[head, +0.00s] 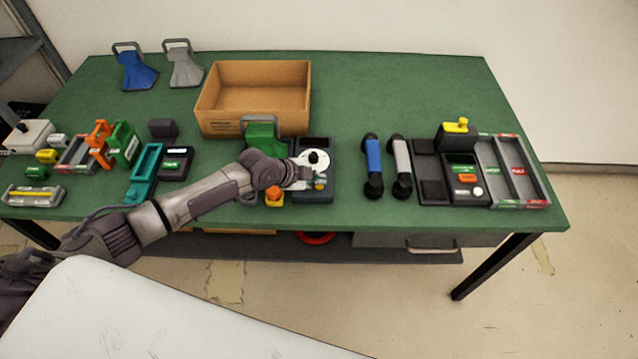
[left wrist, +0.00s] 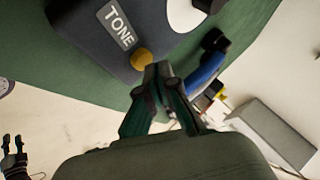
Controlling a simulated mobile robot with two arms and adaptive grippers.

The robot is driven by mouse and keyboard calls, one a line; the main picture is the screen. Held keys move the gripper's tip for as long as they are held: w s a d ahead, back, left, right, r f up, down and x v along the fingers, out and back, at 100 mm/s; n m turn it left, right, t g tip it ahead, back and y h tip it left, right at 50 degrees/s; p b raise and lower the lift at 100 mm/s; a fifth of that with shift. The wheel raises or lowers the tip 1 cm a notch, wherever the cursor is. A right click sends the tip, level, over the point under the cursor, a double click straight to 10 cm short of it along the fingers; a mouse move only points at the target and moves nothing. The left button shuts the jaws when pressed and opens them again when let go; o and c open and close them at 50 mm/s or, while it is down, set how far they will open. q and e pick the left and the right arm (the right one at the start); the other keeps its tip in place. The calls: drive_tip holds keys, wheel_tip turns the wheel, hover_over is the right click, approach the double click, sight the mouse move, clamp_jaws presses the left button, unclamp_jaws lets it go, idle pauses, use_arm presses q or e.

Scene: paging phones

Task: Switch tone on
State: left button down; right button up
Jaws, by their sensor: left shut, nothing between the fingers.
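A dark box with a TONE label (left wrist: 116,24) fills the upper left of the left wrist view. A round yellow knob (left wrist: 141,59) sits at its edge, below the label. In the head view the dark phone unit (head: 313,196) with a white dial (head: 313,158) stands near the table's front edge, partly hidden by my left arm. My left gripper (head: 316,182) is at this unit. In the left wrist view its fingertips (left wrist: 160,70) are together and empty, right beside the knob; I cannot tell whether they touch. My right gripper (left wrist: 13,143) shows small, fingers apart, far from the box.
A blue handset (head: 373,165) and a grey handset (head: 400,165) lie to the right. A cardboard box (head: 210,112) stands behind. An orange button (head: 274,197) and green horn (head: 262,137) are close to my left arm. Black units and trays (head: 540,188) fill the right side.

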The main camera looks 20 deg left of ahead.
sight(317, 186)
use_arm(q)
drive_tip(key=shift+f, duration=0.1)
drive_tip(key=shift+f+b, duration=0.4)
drive_tip(key=shift+b, duration=0.15)
drive_tip(key=shift+r, duration=0.2)
drive_tip(key=shift+r+p, duration=0.25)
drive_tip(key=shift+p, duration=0.05)
drive_tip(key=shift+r, duration=0.15)
wheel_tip(317, 186, up, 6)
drive_tip(key=p, duration=0.4)
drive_tip(key=shift+p, duration=0.4)
